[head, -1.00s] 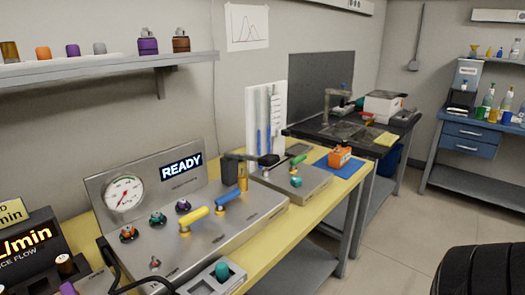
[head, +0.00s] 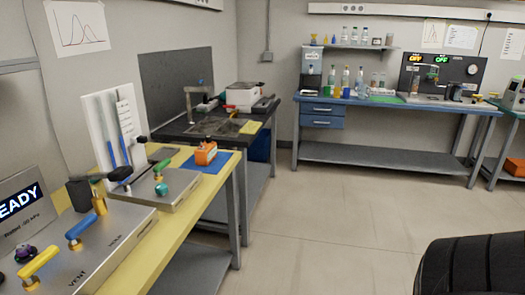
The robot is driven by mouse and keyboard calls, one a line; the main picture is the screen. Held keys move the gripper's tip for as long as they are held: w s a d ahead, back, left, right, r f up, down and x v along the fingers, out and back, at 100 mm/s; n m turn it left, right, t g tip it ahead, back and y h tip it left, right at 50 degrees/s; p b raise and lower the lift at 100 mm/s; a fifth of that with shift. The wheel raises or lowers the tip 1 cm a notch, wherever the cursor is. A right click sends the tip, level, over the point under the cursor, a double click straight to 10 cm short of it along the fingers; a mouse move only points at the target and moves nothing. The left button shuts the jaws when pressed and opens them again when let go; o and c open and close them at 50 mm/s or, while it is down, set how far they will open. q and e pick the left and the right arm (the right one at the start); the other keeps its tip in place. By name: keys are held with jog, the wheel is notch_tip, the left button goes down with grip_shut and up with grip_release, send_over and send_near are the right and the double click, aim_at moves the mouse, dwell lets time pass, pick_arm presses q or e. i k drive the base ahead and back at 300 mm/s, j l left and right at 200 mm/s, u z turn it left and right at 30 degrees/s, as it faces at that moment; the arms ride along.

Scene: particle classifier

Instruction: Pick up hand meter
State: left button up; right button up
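A small orange device with a light-coloured part (head: 206,153) sits on a blue mat (head: 222,160) at the far end of the yellow-topped bench. It may be the hand meter, but it is too small to read. No other thing is clearly a hand meter. Neither of my grippers is in view. A dark ribbed part at the bottom right seems to be mine.
The yellow bench (head: 196,224) carries a metal panel with yellow and blue handles (head: 40,262). Behind it stands a black-topped table (head: 178,133). A blue workbench (head: 388,103) with bottles and instruments stands along the back wall. The floor (head: 330,220) in the middle is clear.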

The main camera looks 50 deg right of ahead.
aim_at(205, 153)
jog(key=j+z, duration=0.1)
jog(key=z, duration=1.05)
jog(key=i+l, duration=1.1)
jog(key=i, duration=0.15)
jog(key=i+l, duration=1.1)
jog(key=i, duration=0.15)
jog(key=i+l+u, duration=0.1)
jog(key=u, duration=0.25)
jog(key=i+l+u, duration=0.1)
jog(key=u, duration=0.2)
jog(key=i+l+u, duration=0.1)
jog(key=u, duration=0.25)
jog(key=l, duration=0.1)
